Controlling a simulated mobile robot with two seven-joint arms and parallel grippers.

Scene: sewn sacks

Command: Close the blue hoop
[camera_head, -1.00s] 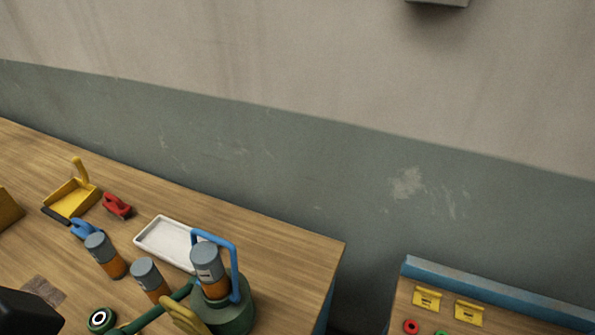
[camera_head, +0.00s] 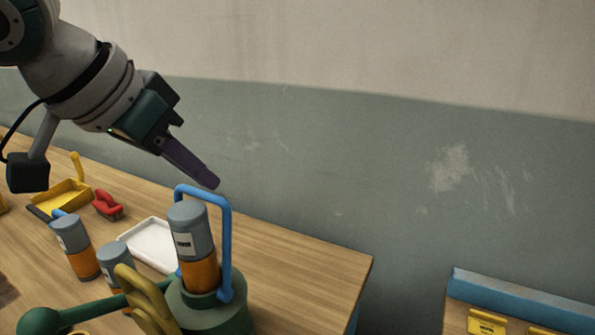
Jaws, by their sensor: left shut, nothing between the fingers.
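The blue hoop (camera_head: 225,235) stands upright on a round green base (camera_head: 217,318). It rises around a grey and orange canister (camera_head: 190,235) seated in that base. My right gripper is out of view.
A yellow loop (camera_head: 145,300) and a green bar with a ball end (camera_head: 40,321) are in front of the base. The table is bare right of the base.

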